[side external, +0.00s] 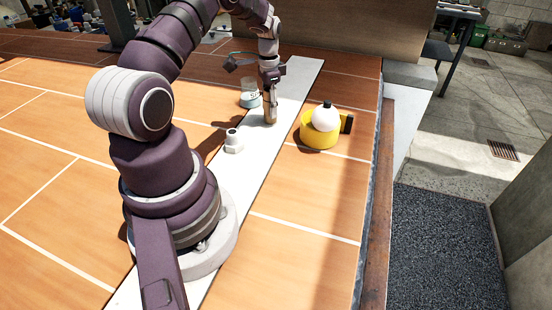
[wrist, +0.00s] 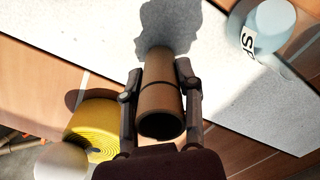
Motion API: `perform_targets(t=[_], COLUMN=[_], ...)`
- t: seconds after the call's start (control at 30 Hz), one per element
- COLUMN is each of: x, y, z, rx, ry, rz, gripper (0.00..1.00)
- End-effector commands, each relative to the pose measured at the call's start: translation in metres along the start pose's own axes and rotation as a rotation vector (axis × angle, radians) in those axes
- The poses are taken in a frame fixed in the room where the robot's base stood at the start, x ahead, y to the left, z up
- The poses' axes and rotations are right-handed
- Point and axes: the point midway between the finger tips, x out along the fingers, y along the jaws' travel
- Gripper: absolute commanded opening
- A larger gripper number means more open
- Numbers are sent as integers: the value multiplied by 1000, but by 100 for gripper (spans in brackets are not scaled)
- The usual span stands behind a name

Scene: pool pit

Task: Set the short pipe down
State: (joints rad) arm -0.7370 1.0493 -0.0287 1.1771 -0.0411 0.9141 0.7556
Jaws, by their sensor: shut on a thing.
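The short pipe (wrist: 160,95) is a brown, hollow tube with its open near end facing the wrist camera. My gripper (wrist: 160,75) is shut on it, one finger on each side. In the side external view the pipe (side external: 270,115) is small and roughly upright below my gripper (side external: 270,88), over the pale strip (side external: 293,85). Its lower end is at or very close to the strip; I cannot tell whether it touches. Its shadow meets its far end in the wrist view.
A yellow round thing (side external: 318,139) with a white ball (side external: 325,117) stands right of the pipe. A pale blue-and-clear container (side external: 250,98) stands close on the left. A white fitting (side external: 233,143) stands nearer my base. The strip between is clear.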

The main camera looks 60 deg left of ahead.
Motion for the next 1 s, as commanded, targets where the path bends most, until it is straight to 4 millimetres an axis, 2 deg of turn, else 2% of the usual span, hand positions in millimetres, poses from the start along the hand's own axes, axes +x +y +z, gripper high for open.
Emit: perform_targets(t=[0.03,0.07,0.27,0.53,0.63,0.77,1.0], x=[2,2,2,1,-6,-32,-90], y=[0,0,0,0,0,0,-1], z=[0,0,0,0,0,-1,-1], rx=[0,0,0,0,0,0,0], ry=[0,0,0,0,1,3,5], rz=[0,0,0,0,-1,-4,-5], gripper=[0,35,60,60,60,60,60])
